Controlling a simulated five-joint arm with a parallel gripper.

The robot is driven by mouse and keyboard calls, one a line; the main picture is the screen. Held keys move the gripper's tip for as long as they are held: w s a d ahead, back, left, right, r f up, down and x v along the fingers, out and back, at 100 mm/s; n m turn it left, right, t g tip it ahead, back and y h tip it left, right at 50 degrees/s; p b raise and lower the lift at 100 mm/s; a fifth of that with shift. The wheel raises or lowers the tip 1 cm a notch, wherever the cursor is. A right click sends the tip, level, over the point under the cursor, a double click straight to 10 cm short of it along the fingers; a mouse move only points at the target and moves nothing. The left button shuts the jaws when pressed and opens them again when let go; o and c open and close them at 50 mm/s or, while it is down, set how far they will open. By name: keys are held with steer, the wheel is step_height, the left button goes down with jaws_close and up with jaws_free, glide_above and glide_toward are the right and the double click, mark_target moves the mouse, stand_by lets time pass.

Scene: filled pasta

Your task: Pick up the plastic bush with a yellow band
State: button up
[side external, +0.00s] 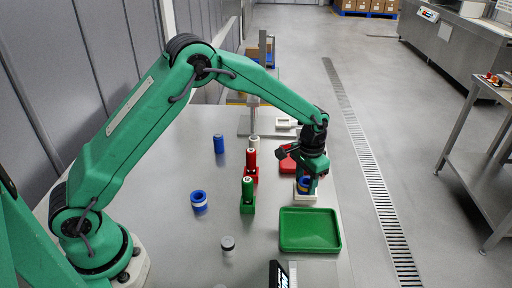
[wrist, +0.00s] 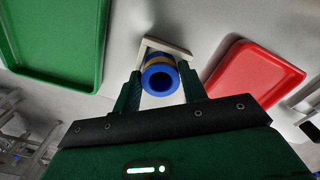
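The plastic bush with a yellow band (wrist: 160,77) is a blue ring with a yellow stripe, standing in a small white holder (wrist: 176,49). In the side view the bush (side external: 304,184) is partly hidden by my gripper (side external: 309,178), which points down over it above the white holder (side external: 305,198). In the wrist view the fingers of my gripper (wrist: 160,80) lie on either side of the bush. The gap between fingers and bush is too small to tell whether they touch it.
A green tray (side external: 310,230) lies in front of the gripper. A red tray (side external: 288,164) is close behind. Red (side external: 251,165) and green (side external: 248,190) pieces stand to the left, with a blue-and-white ring (side external: 199,200), a blue cylinder (side external: 218,144) and a grey cap (side external: 228,243).

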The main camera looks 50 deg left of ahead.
steer(key=c, duration=0.3)
steer(key=shift+r, duration=0.1)
steer(key=shift+r, duration=0.45)
step_height(320, 180, up, 3)
steer(key=shift+r, duration=0.15)
steer(key=s+d+r, duration=0.6)
steer(key=s+d, duration=0.2)
steer(key=shift+d+r, duration=0.25)
steer(key=shift+r, duration=0.05)
